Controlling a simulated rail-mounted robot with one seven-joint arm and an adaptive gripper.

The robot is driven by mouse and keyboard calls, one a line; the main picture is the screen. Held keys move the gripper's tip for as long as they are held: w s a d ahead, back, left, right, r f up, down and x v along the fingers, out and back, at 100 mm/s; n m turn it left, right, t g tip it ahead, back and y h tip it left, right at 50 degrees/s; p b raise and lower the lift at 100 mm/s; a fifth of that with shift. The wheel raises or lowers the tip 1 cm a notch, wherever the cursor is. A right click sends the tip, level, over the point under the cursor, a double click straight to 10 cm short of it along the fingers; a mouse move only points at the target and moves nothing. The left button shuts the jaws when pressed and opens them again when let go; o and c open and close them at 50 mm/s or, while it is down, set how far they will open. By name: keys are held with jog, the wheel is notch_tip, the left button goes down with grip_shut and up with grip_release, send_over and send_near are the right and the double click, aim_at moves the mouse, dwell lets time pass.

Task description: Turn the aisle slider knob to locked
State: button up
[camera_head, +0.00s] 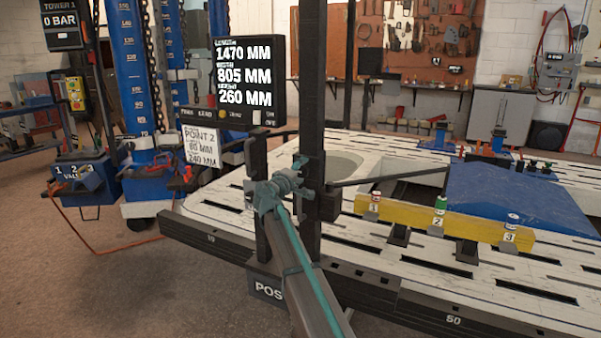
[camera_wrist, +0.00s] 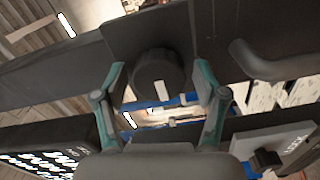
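A dark round knob (camera_wrist: 157,70) with a white mark on its lower part sits on a dark plate at the upper middle of the wrist view. My gripper (camera_wrist: 161,82) is open, with one teal finger to each side of the knob. Gaps show between the fingers and the knob, and I cannot tell whether the tips reach its depth. In the head view my gripper (camera_head: 289,174) is at the dark upright post (camera_head: 312,110) on the near edge of the bench. The knob is hidden there behind my gripper and the slider parts.
A display (camera_head: 248,78) and a white paper note (camera_head: 200,146) are close left of the post. A slotted white bench (camera_head: 345,245) extends right, with a yellow bar (camera_head: 455,222) and a blue plate (camera_head: 525,200). A blue tower (camera_head: 135,65) with chains stands left.

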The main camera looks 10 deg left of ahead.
jog(key=shift+s, duration=0.1)
jog(key=v, duration=1.1)
jog(key=shift+s+a, duration=0.2)
jog(key=shift+s, duration=0.15)
